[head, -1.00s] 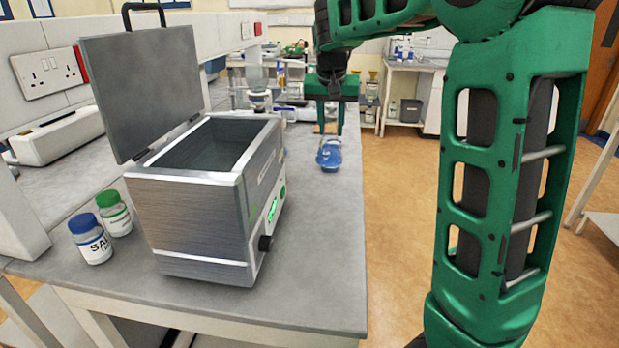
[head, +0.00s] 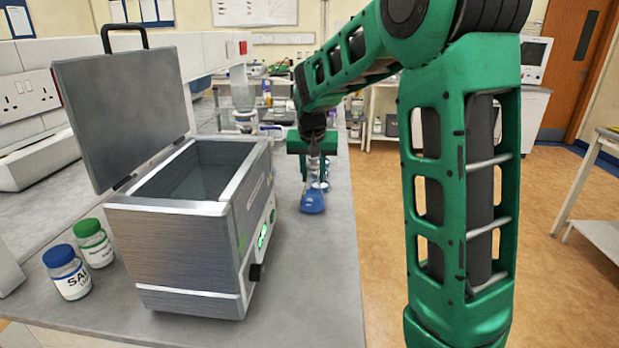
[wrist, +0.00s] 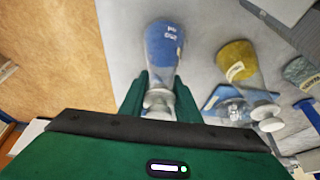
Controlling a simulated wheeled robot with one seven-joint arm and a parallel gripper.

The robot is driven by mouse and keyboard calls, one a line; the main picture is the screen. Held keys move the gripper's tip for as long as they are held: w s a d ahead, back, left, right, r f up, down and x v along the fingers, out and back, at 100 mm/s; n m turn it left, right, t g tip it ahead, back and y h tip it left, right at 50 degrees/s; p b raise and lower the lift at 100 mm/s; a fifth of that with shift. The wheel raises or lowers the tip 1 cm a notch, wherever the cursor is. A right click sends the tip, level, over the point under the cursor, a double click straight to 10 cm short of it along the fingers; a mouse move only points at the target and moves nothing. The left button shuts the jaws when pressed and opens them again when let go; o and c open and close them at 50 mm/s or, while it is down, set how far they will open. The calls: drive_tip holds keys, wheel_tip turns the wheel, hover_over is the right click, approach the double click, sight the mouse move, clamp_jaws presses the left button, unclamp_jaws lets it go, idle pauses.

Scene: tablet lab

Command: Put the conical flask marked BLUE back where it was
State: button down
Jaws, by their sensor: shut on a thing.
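The conical flask with blue liquid (head: 312,201) is upright at the bench's right side, beyond the metal bath. It also shows in the wrist view (wrist: 163,42), with a pale label whose writing I cannot read. My gripper (wrist: 159,86) is shut on the flask's clear neck, one green finger on each side. In the head view my gripper (head: 312,165) is above the flask's body. I cannot tell whether its base touches the bench (head: 325,265). A flask with yellow liquid (wrist: 237,62) stands beside it in the wrist view.
An open metal bath (head: 190,235) with a raised lid stands near me. A blue-capped jar (head: 68,273) and a green-capped jar (head: 94,243) are left of it. A blue flat item (wrist: 213,98) and other glassware lie near the yellow flask. The bench's right edge is close.

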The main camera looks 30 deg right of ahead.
drive_tip(key=shift+f, duration=0.3)
drive_tip(key=c, duration=1.3)
unclamp_jaws()
drive_tip(key=shift+c, duration=0.2)
drive_tip(key=shift+r, duration=0.15)
drive_tip(key=v, duration=1.1)
drive_tip(key=shift+s+a+r, duration=0.15)
drive_tip(key=shift+a+r, duration=0.05)
drive_tip(key=shift+r, duration=0.15)
drive_tip(key=s+d+f+g, duration=0.1)
drive_tip(key=s+d+f, duration=0.2)
drive_tip(key=s, duration=0.6)
drive_tip(key=s+d+f+g, duration=0.1)
drive_tip(key=s+d+f, duration=0.15)
drive_tip(key=s, duration=0.55)
drive_tip(key=s+a+f+y, duration=0.1)
drive_tip(key=s+f, duration=0.3)
drive_tip(key=s, duration=0.5)
drive_tip(key=s+a+f+g+y, duration=0.1)
drive_tip(key=s+f, duration=0.3)
drive_tip(key=s, duration=0.6)
drive_tip(key=shift+a+f+g+y, duration=0.3)
drive_tip(key=shift+a+f, duration=0.1)
drive_tip(key=shift+a, duration=0.2)
drive_tip(key=shift+s, duration=0.1)
